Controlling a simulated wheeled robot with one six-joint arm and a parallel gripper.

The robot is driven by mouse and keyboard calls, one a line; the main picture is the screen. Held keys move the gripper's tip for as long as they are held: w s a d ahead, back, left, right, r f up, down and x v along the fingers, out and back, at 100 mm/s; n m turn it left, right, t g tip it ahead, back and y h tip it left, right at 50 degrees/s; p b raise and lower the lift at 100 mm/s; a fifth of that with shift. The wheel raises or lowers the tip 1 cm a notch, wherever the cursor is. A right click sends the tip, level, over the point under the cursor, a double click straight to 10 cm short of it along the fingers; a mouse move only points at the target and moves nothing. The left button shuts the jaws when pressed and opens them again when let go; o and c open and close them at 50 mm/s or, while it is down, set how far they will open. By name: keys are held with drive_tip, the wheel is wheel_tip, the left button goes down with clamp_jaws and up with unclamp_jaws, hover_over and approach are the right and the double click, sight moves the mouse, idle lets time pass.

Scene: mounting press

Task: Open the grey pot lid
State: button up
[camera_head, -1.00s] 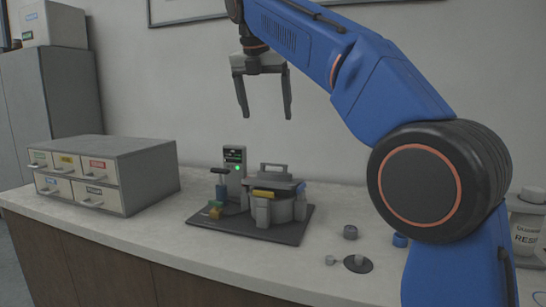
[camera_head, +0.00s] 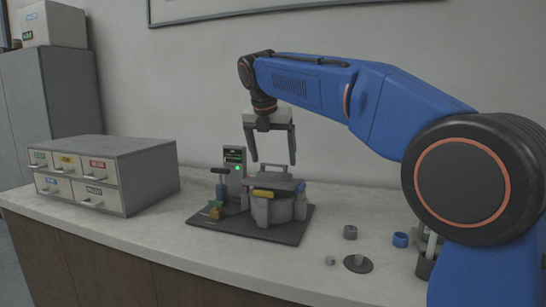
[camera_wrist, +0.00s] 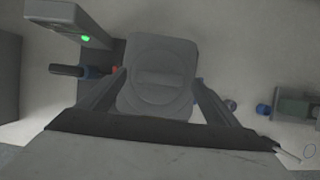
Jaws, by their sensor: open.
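The grey pot lid (camera_head: 268,182) sits on the grey pot (camera_head: 275,210) of the press, on a dark base plate, and looks closed. Its raised handle (camera_head: 275,170) stands on top, with a yellow bar (camera_head: 264,194) at the front edge. My gripper (camera_head: 274,162) is open and empty above the lid, fingers pointing down to either side of the handle. In the wrist view the lid (camera_wrist: 160,98) lies between the two spread fingers, with the handle as a bar across its middle. I cannot tell whether the fingers touch anything.
A control post with a green light (camera_head: 235,162) stands close left of the pot, beside a dark-topped lever (camera_head: 220,172). A drawer box (camera_head: 105,172) stands further left. Small round parts (camera_head: 350,232) and a dark disc (camera_head: 358,264) lie to the right. The front counter is clear.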

drive_tip(key=shift+w+f, duration=0.1)
drive_tip(key=shift+f, duration=0.15)
drive_tip(key=c, duration=1.5)
